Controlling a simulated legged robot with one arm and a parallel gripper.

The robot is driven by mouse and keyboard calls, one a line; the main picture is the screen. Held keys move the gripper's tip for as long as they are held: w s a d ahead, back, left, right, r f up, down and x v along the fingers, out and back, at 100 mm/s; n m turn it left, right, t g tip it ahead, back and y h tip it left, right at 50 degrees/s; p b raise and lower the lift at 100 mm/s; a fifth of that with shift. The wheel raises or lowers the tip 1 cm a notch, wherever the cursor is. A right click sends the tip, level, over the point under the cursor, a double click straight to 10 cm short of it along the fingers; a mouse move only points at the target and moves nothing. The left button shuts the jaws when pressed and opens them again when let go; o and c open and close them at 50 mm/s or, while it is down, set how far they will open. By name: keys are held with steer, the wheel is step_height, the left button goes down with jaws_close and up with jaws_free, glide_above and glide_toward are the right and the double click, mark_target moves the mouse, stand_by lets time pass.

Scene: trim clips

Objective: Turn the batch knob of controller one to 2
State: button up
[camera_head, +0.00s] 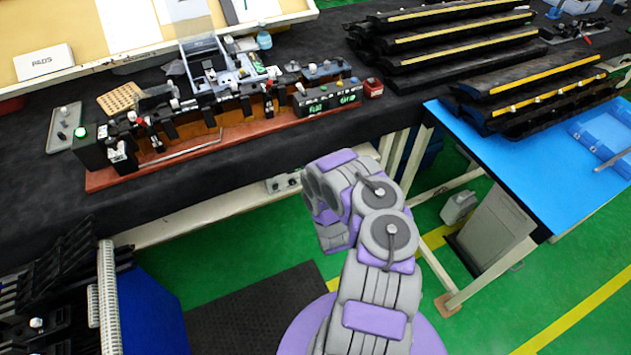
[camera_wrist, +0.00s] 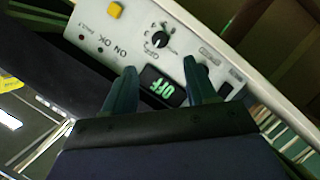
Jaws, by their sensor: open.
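In the wrist view a pale controller panel (camera_wrist: 200,28) fills the upper middle, seen tilted. A small black knob (camera_wrist: 158,41) with a ring of dial marks sits on it. Below the knob a dark display (camera_wrist: 163,87) shows green "OFF" letters, upside down. My gripper (camera_wrist: 159,70) is open, its two dark teal fingers apart and nothing between them. The fingertips point at the panel, just short of the knob in the picture; contact cannot be told. The knob's exact setting and the controller's number are too small to read. In the head view my gripper is hidden behind my arm.
The panel also bears a yellow button (camera_wrist: 115,10) and small indicators. In the head view, a small pale box (camera_head: 281,184) hangs under the bench edge beside my arm. The dark bench (camera_head: 225,165) carries a clip fixture (camera_head: 215,137). A blue-topped table (camera_head: 545,170) stands right.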

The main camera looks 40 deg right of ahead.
steer(key=b+x, duration=0.3)
steer(key=x, duration=0.7)
steer(key=shift+w, duration=0.2)
steer(key=shift+f, duration=0.1)
steer(key=shift+c, duration=0.2)
steer(key=c, duration=1)
steer(key=shift+s+d+m+y+p, duration=0.15)
steer(key=shift+m+y+p, duration=0.65)
steer(key=shift+m, duration=0.55)
steer(key=shift+w+d+m+y+p, duration=0.1)
steer(key=shift+m+y+p, duration=0.5)
steer(key=shift+m+y, duration=0.6)
steer(key=shift+m, duration=0.25)
